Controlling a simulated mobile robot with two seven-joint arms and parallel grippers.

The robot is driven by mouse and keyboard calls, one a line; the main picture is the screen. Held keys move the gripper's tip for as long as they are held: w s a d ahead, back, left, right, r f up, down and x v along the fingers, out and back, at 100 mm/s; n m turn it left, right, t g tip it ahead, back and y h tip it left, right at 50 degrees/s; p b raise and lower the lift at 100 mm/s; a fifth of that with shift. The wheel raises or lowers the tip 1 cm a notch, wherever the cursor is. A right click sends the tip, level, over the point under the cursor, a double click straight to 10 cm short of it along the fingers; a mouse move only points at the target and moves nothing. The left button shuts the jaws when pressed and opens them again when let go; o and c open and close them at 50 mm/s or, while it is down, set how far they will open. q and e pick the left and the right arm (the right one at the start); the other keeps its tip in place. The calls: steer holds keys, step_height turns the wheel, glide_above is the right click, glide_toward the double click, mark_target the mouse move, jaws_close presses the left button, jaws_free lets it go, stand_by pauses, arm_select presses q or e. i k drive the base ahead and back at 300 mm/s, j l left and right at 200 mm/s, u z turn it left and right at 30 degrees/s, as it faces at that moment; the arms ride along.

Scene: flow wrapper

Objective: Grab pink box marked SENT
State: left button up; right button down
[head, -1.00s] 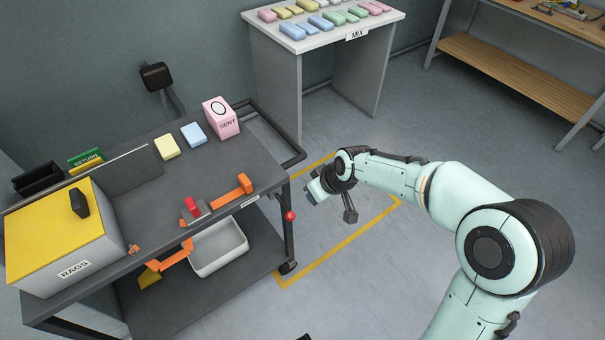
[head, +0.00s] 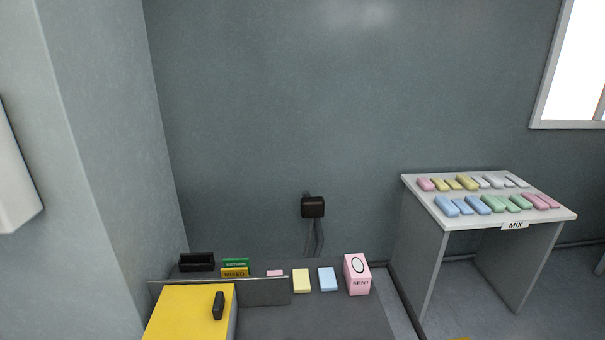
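The pink box marked SENT (head: 358,281) stands upright at the right end of the dark bench top, with a black oval ring on its front above the lettering. A small pink piece (head: 275,273) shows partly behind the low grey panel. Neither of my grippers is in the head view now.
A yellow-topped box with a black handle (head: 196,312) stands at the bench's left front. A white table marked MIX (head: 424,205), holding several coloured blocks, stands at the right. A grey wall is behind.

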mark_target(357, 275)
steer(key=z, duration=2.1)
steer(key=i+l+z, duration=0.25)
steer(key=i, duration=0.3)
steer(key=i+z, duration=0.3)
steer(key=i, duration=0.2)
steer(key=i+j+u, duration=0.1)
steer(key=i+u, duration=0.6)
steer(key=u, duration=0.2)
steer(key=i+l+u, duration=0.2)
steer(key=i+u, duration=0.25)
steer(key=i+j+u, duration=0.2)
steer(key=i+u, duration=0.15)
steer(key=i, duration=0.35)
steer(key=i+u, duration=0.4)
steer(key=i, duration=0.25)
steer(key=i+u, duration=0.35)
steer(key=i+l+u, duration=0.1)
steer(key=u, duration=0.25)
steer(key=i+l+u, duration=0.2)
steer(key=u, duration=0.15)
steer(key=i+u, duration=0.1)
steer(key=u, duration=1.7)
